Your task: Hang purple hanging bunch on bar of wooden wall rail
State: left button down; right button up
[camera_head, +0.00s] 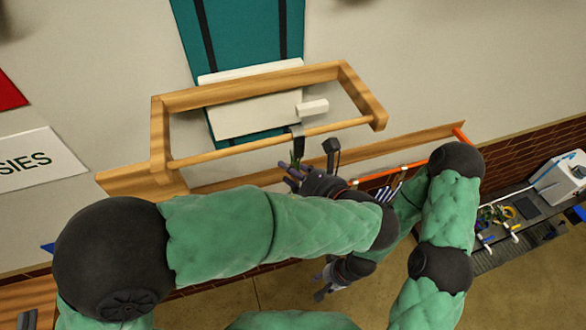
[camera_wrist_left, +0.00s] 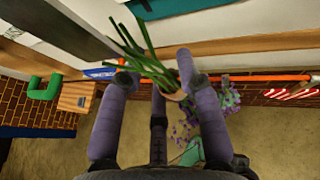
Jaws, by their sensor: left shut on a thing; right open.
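The wooden wall rail (camera_head: 161,130) is on the wall in the head view; its bar (camera_head: 235,149) runs along the front. My left gripper (camera_head: 295,172) is just below the bar. In the left wrist view my left gripper (camera_wrist_left: 155,72) is shut on the purple hanging bunch, whose green stems (camera_wrist_left: 135,45) rise between the fingers. Purple blossoms (camera_wrist_left: 184,128) hang below, partly hidden by a finger. In the head view the bunch is mostly hidden by my gripper and arm; I cannot tell whether it touches the bar. My right gripper (camera_head: 322,288) is open, lower down over the floor.
A white block (camera_head: 313,108) and white panel (camera_head: 240,117) sit behind the bar. Another wooden strip (camera_head: 410,142) runs below the rail, with an orange bar (camera_head: 400,168) beneath. A cluttered grey bench (camera_head: 530,205) is at right. Dark upright pieces (camera_head: 331,148) stand near the bar.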

pick_arm(q)
jog(key=shift+w+f, duration=0.2)
jog(key=shift+f, duration=0.2)
jog(key=shift+s, duration=0.15)
jog(key=c, duration=0.8)
grip_release()
jog(key=shift+v, duration=3.75)
